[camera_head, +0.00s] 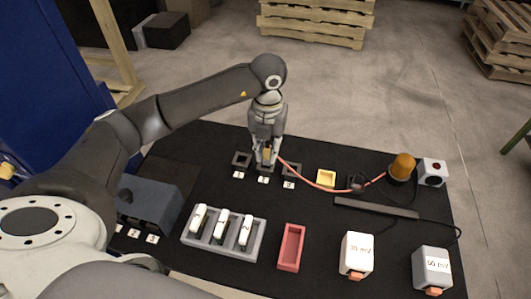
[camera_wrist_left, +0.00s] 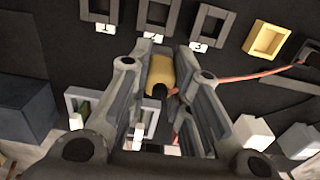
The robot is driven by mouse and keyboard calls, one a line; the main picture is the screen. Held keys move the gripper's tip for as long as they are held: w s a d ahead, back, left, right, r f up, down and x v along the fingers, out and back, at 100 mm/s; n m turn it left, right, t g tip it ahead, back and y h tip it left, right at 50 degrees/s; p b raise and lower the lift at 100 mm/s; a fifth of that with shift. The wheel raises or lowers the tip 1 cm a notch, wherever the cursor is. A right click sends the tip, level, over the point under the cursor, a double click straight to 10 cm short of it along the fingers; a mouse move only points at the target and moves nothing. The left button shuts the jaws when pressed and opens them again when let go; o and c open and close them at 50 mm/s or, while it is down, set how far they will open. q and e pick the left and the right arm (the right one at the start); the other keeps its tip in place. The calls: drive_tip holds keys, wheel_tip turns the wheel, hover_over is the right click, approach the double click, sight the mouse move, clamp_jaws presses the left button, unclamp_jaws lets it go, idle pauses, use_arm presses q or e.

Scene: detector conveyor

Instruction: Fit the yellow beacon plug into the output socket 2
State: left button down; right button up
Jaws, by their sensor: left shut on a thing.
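My left gripper (camera_head: 266,163) points down and is shut on the yellow beacon plug (camera_head: 267,153). The plug (camera_wrist_left: 160,75) shows between the fingers in the left wrist view, with a salmon cable running off to the right. In the head view the gripper is over the middle of three dark square sockets and hides most of it. This middle socket, output socket 2 (camera_wrist_left: 143,12), shows beyond the plug in the wrist view. The neighbouring sockets (camera_head: 242,158) and (camera_head: 291,169) look empty. I cannot tell the plug's exact height above the socket. My right gripper is out of view.
A yellow square frame (camera_head: 326,179) lies right of the sockets. A grey tray (camera_head: 253,250), a red tray (camera_head: 300,250) and two meters (camera_head: 357,254) stand in front.

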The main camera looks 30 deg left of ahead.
sight(267, 150)
use_arm(q)
drive_tip(key=w+f, duration=0.1)
drive_tip(key=w+a+f, duration=0.1)
drive_tip(key=f, duration=0.1)
drive_tip(key=shift+w+a+f, duration=0.15)
drive_tip(key=shift+w+a, duration=0.05)
drive_tip(key=shift+w+a+f+p, duration=0.25)
drive_tip(key=shift+f+p, duration=0.1)
drive_tip(key=shift+f, duration=0.15)
wheel_tip(267, 150, down, 2)
drive_tip(key=shift+f+p, duration=0.1)
drive_tip(key=shift+p, duration=0.5)
drive_tip(key=shift+f, duration=0.4)
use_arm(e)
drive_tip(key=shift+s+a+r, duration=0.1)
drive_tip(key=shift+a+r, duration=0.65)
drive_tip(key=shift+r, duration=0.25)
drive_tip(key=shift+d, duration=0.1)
use_arm(q)
drive_tip(key=shift+f, duration=0.15)
drive_tip(key=c, duration=1.3)
unclamp_jaws()
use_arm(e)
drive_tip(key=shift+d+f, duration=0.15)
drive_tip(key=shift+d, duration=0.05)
